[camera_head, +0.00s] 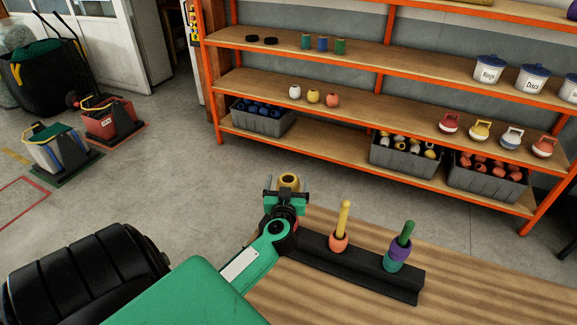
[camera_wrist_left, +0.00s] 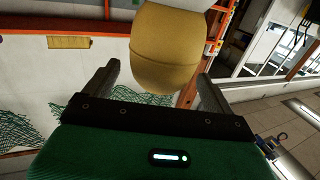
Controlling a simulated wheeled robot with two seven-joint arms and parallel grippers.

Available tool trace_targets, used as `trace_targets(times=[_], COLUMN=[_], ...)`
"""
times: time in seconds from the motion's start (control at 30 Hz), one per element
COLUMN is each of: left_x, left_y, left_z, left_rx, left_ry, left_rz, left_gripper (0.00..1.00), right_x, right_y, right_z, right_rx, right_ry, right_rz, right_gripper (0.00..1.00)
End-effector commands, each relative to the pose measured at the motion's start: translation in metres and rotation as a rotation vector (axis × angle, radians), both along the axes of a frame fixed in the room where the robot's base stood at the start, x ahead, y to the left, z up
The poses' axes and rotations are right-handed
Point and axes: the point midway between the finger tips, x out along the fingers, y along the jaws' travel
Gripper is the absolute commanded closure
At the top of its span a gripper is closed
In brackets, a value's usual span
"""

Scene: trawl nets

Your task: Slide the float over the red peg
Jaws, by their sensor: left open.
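A yellow float (camera_head: 289,182) with a dark hole in its top shows at my left gripper (camera_head: 286,196) in the head view. In the left wrist view the yellow float (camera_wrist_left: 165,55) sits between and beyond the two fingertips of that gripper (camera_wrist_left: 158,85), with gaps on both sides. The fingers are open. A pale rounded thing touches the float's upper edge there. The black peg rack (camera_head: 340,268) runs right from under my gripper. I cannot make out the red peg; my gripper covers the rack's left end, where a bit of red shows. My right gripper is not in view.
The rack's yellow peg (camera_head: 344,215) carries a salmon float (camera_head: 339,242). The green peg (camera_head: 406,234) carries a purple and a teal float (camera_head: 394,263). The wooden table (camera_head: 480,295) is clear to the right. Shelves (camera_head: 290,95) with floats and bins stand behind.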

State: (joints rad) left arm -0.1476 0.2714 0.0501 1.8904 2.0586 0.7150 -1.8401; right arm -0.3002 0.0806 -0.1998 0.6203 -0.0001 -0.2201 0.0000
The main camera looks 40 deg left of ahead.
Motion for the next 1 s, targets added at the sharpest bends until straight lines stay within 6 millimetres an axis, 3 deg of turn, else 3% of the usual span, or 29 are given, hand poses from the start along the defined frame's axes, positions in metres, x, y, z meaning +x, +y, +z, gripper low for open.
trace_targets(times=[0.2,0.43,0.63,1.0], left_x=[-0.042,-0.073,-0.083,-0.084], left_y=[-0.032,-0.057,-0.064,-0.065], left_z=[-0.003,-0.002,0.000,0.000], left_rx=[-0.001,0.000,0.001,0.001], left_ry=[0.002,0.001,0.001,0.001], left_rz=[-0.002,-0.001,0.000,0.000], left_gripper=[0.12,0.12,0.12,0.12], right_x=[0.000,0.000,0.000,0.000], right_y=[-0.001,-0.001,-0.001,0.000], right_z=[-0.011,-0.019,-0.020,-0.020], right_rx=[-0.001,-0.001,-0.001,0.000], right_ry=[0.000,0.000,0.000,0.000], right_rz=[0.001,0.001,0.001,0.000], right_gripper=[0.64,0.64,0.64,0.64])
